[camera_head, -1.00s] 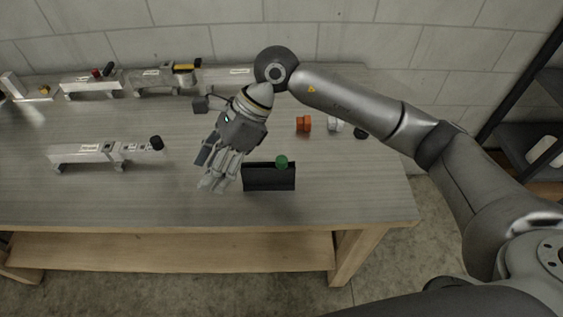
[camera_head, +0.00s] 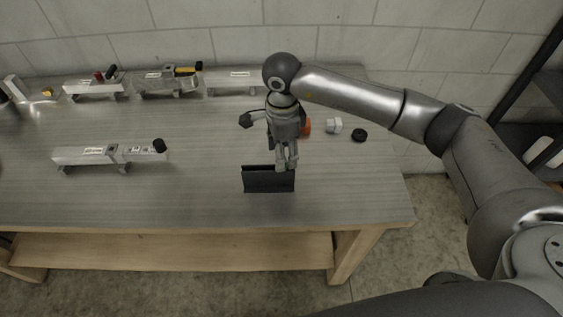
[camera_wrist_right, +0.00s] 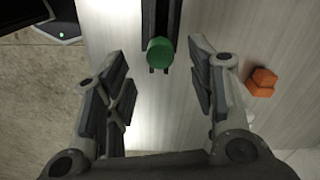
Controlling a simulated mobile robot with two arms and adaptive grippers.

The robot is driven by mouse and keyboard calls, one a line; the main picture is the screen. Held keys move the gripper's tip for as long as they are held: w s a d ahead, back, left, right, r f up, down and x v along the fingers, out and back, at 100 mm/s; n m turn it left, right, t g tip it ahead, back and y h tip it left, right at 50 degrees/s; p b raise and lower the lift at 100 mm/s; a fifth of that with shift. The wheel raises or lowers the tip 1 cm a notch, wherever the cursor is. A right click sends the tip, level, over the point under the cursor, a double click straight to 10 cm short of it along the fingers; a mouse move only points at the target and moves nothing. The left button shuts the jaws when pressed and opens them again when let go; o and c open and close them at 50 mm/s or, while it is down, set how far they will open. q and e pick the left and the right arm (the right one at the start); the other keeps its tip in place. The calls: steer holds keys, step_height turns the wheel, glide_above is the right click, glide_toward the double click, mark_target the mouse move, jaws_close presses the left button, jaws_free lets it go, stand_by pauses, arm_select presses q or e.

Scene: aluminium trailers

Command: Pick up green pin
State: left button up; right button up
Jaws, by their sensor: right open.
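The green pin (camera_wrist_right: 160,52) shows in the right wrist view as a round green top at the end of the black holder. It lies ahead of and between the open fingers of my right gripper (camera_wrist_right: 165,85), touching neither. In the head view my right gripper (camera_head: 286,168) points down over the back edge of the black holder (camera_head: 268,181) and hides the pin. The holder also shows in the right wrist view (camera_wrist_right: 171,20). My left gripper is not in view.
An orange part (camera_head: 308,127), a white part (camera_head: 333,125) and a black ring (camera_head: 359,135) lie behind and right of the holder. An aluminium trailer (camera_head: 90,155) stands at left; several more line the back. The table (camera_head: 200,205) is clear in front.

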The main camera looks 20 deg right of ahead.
steer(key=shift+f+p, duration=0.55)
steer(key=shift+f, duration=1.3)
steer(key=shift+a, duration=0.1)
steer(key=c, duration=1.1)
